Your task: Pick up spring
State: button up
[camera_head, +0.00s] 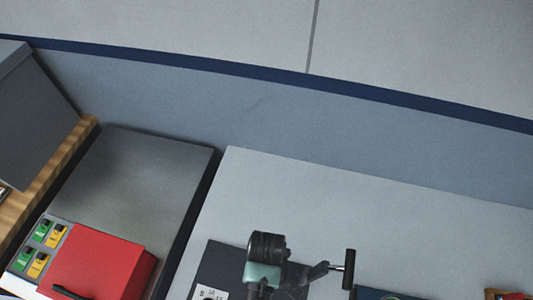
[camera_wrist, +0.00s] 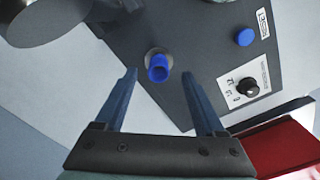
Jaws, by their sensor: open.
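No coil that I can clearly tell as the spring shows in either view. In the wrist view a blue peg (camera_wrist: 158,68) with a pale ring around its base stands on a dark plate (camera_wrist: 205,60); whether the ring is part of a spring I cannot tell. My gripper (camera_wrist: 159,74) is open and empty, its two dark blue fingers spread wide. In the picture the peg appears between the fingertips, beyond them. In the head view the gripper's fingers cannot be made out.
The dark plate carries a blue button (camera_wrist: 245,37) and a black knob (camera_wrist: 248,85) on a white label. A black-handled lever (camera_head: 348,268) rises at the right.

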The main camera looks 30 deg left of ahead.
jog(key=shift+w+a+f, duration=0.1)
jog(key=shift+w+f, duration=0.05)
jog(key=shift+f, duration=1.65)
grip_shut()
